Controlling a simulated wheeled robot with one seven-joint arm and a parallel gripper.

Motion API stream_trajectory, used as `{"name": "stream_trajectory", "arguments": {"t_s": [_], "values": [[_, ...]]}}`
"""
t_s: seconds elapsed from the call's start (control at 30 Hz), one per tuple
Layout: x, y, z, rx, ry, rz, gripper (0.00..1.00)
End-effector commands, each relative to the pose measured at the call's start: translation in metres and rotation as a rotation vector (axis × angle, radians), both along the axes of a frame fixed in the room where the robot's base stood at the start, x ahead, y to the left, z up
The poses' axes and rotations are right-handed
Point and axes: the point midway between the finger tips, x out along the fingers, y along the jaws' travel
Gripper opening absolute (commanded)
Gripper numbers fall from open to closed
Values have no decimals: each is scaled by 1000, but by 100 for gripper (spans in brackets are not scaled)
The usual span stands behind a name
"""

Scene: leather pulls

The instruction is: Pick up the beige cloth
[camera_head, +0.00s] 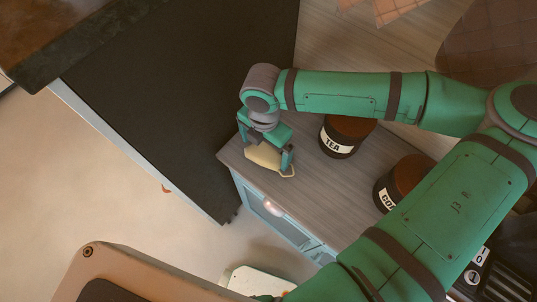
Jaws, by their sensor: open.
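The beige cloth (262,158) lies on the grey wooden counter top (318,203), close to its left corner. It is a small pale piece, partly hidden by my gripper. My gripper (267,166) is open and points down over the cloth, with one finger on each side of it. I cannot tell whether the fingers touch the cloth or the counter.
A dark jar labelled TEA (341,139) stands just right of my gripper. A second dark jar (386,198) stands further right, partly behind my arm. A tall dark panel (180,90) rises left of the counter. A drawer knob (271,207) is on the counter's front.

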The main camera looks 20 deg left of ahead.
Motion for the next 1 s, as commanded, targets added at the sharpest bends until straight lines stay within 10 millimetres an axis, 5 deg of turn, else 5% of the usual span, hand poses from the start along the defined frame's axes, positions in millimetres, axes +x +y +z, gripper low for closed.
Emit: {"name": "stream_trajectory", "arguments": {"t_s": [0.2,0.33,0.73,1.0], "values": [[0,0,0,0,0,0,100],[0,0,0,0,0,0,72],[0,0,3,0,0,0,71],[0,3,27,0,-2,6,71]]}}
